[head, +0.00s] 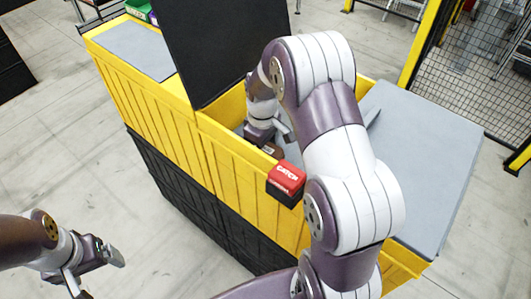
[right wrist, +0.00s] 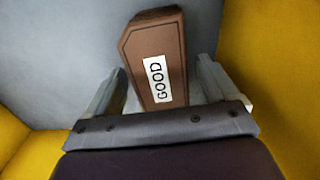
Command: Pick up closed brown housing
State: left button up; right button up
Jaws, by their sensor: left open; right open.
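The brown housing (right wrist: 152,38) with a white "GOOD" label lies on a grey surface in the right wrist view. It looks closed. My right gripper (right wrist: 160,88) is open, with one finger on each side of the housing's near end; I cannot tell whether they touch it. In the head view a small part of the brown housing (head: 272,150) shows below my right gripper (head: 270,137), inside the yellow bin. My left gripper (head: 100,274) is open and empty over the floor at the lower left.
Yellow bin walls (right wrist: 268,70) rise close on both sides of my right gripper. A red and black "CATCH" box (head: 287,178) sits on the bin's near rim. A tall black panel (head: 215,45) stands behind, and a grey sheet (head: 425,155) lies to the right.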

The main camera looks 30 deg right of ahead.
jog(key=c, duration=1.2)
jog(key=shift+o, duration=0.2)
jog(key=shift+r, duration=0.1)
